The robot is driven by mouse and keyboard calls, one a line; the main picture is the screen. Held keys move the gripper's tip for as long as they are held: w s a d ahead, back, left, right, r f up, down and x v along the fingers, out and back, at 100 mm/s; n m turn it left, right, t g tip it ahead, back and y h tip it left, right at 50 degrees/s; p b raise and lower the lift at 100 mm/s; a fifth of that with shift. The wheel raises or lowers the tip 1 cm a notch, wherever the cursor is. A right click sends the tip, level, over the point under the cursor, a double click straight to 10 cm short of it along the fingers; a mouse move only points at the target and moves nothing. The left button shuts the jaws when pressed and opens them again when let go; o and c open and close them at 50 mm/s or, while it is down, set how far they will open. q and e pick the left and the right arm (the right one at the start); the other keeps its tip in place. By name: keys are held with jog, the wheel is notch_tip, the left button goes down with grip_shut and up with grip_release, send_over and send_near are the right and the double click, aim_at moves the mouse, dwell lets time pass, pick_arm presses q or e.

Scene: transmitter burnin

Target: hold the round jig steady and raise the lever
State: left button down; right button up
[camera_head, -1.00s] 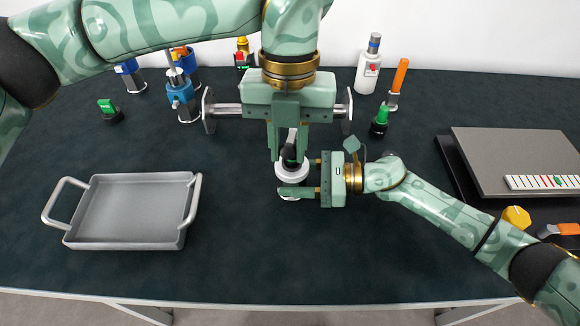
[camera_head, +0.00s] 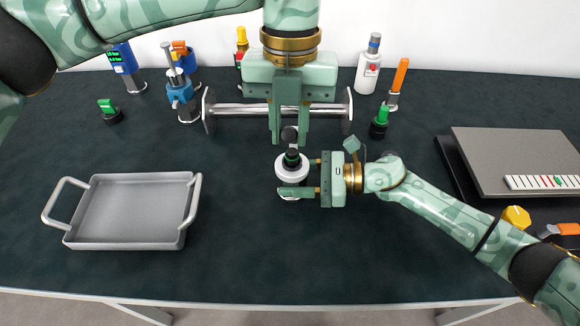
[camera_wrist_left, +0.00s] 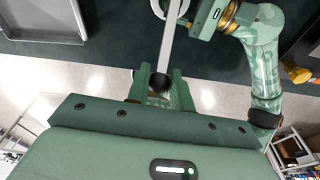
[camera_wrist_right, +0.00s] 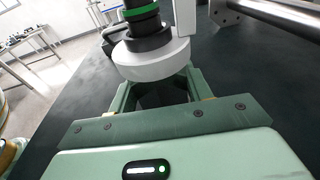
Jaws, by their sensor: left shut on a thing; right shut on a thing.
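The round jig (camera_head: 287,171) is a white disc with a black and green centre, near the middle of the table. My right gripper (camera_head: 297,177) is shut around its sides; the white rim (camera_wrist_right: 150,62) shows between the fingers in the right wrist view. The lever's black knob (camera_head: 289,134) is between the fingertips of my left gripper (camera_head: 289,138), which is shut on it above the jig. In the left wrist view the lever's pale bar (camera_wrist_left: 170,42) runs from the jig to the knob (camera_wrist_left: 160,83). The head view mostly hides the bar.
A metal bar with round end plates (camera_head: 240,110) lies just behind my left gripper. A grey tray (camera_head: 128,241) stands at the left. Several upright devices, including a white bottle-like one (camera_head: 367,75), stand at the back. A grey slab (camera_head: 510,150) is at the right.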

pick_arm(q)
jog(key=shift+w+d+r, duration=0.1)
jog(key=shift+w+r, duration=0.25)
jog(key=shift+w, duration=0.2)
jog(key=shift+w+r, duration=0.35)
jog(key=shift+w, duration=0.2)
jog(key=shift+w+r, duration=0.25)
jog(key=shift+w, duration=0.3)
jog(key=shift+w+r, duration=0.25)
jog(key=shift+w, duration=0.4)
jog(key=shift+w+d+r, duration=0.1)
jog(key=shift+w+r, duration=0.05)
jog(key=shift+w, duration=0.4)
jog(key=shift+w+d+r, duration=0.1)
jog(key=shift+w+r, duration=0.05)
jog(key=shift+w, duration=0.35)
jog(key=shift+w, duration=0.1)
